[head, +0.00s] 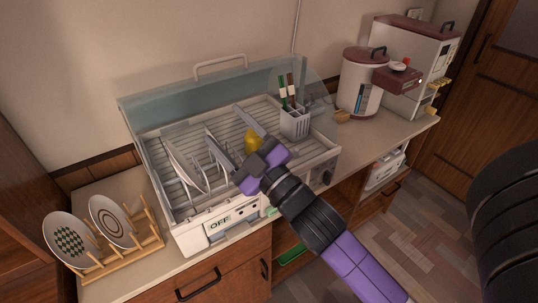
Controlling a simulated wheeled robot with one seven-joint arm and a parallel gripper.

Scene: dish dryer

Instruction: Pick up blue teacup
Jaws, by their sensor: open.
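I cannot make out a blue teacup in the head view; it may be hidden behind my gripper or arm. My gripper (257,163) is over the front part of the open dish dryer (200,232). Its fingertips are hard to make out against the rack, and I see nothing held in it. A yellow item (253,138), perhaps a cup, shows just beyond my gripper, partly covered by it. I cannot tell whether they touch.
Plates (184,166) stand upright in the dryer's left half. A utensil holder (295,123) is at its right. A wooden rack with two plates (112,258) stands left of the dryer. A white canister (361,85) and an appliance (418,55) stand at the right.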

